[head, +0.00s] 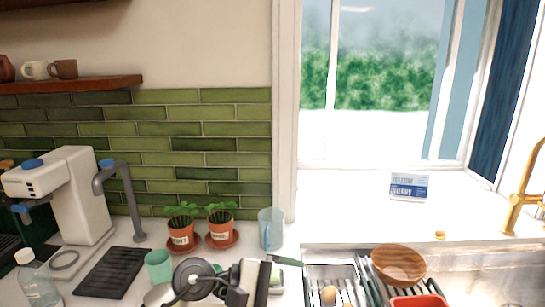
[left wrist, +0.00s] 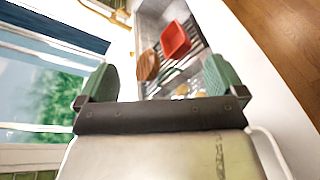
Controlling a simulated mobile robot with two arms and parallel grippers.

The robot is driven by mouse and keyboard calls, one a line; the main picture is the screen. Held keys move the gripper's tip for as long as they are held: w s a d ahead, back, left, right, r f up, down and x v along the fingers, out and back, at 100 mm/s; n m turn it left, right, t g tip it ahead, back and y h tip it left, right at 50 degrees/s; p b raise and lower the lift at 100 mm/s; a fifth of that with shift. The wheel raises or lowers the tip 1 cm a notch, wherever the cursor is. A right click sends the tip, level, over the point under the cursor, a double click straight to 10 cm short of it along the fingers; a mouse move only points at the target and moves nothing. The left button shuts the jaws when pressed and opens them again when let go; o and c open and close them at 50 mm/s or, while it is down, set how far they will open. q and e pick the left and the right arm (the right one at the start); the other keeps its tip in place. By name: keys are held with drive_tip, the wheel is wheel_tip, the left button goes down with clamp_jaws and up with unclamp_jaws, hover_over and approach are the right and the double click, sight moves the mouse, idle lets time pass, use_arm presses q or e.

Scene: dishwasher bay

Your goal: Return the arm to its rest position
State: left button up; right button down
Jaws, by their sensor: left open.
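My left gripper (left wrist: 161,80) shows in the left wrist view with its two green fingers spread wide and nothing held between them. In the head view my left gripper (head: 281,271) is at the bottom centre, over the counter just left of the dish rack (head: 335,271). Its arm comes in low from the left. Beyond the fingers in the wrist view are a red dish (left wrist: 175,40) and a brown bowl (left wrist: 148,65) in the rack. My right gripper is not in view.
A blue clear pitcher (head: 271,229) and two potted plants (head: 181,232) stand behind my arm. A teal cup (head: 159,266), a coffee machine (head: 68,195) and a bottle (head: 37,281) are to the left. A brown bowl (head: 399,264) sits in the rack; a gold faucet (head: 524,190) is far right.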

use_arm(q)
drive_tip(key=a+r+n+t+y, duration=0.15)
drive_tip(key=a+n+t, duration=0.25)
drive_tip(key=n+t, duration=0.8)
drive_tip(key=a+r+n+t, duration=0.2)
drive_tip(key=a+n+t, duration=0.35)
drive_tip(key=n, duration=1.25)
drive_tip(key=s+a+f+n+g+y, duration=0.1)
drive_tip(key=s+a+f+n+y, duration=0.1)
drive_tip(key=a+f+n+y, duration=0.65)
drive_tip(key=s+a+f+n+g+y, duration=0.2)
drive_tip(key=f+n+y, duration=0.4)
drive_tip(key=n, duration=0.7)
drive_tip(key=s+a+f+n+g, duration=0.2)
drive_tip(key=s+f+n+g, duration=0.35)
drive_tip(key=s, duration=0.45)
drive_tip(key=s+a+f+n+g, duration=0.2)
drive_tip(key=s+f+n+g, duration=0.3)
drive_tip(key=s, duration=0.5)
wheel_tip(320, 180, down, 33)
drive_tip(key=m+g+b, duration=0.1)
drive_tip(key=g+b, duration=0.1)
drive_tip(key=b, duration=0.4)
drive_tip(key=s+a+f+g+b, duration=0.1)
drive_tip(key=s+f+b, duration=0.3)
drive_tip(key=s+f, duration=1.3)
wheel_tip(320, 180, down, 3)
drive_tip(key=shift+a+f+g+h, duration=0.2)
drive_tip(key=shift+a+g+h, duration=0.1)
drive_tip(key=shift+a, duration=0.35)
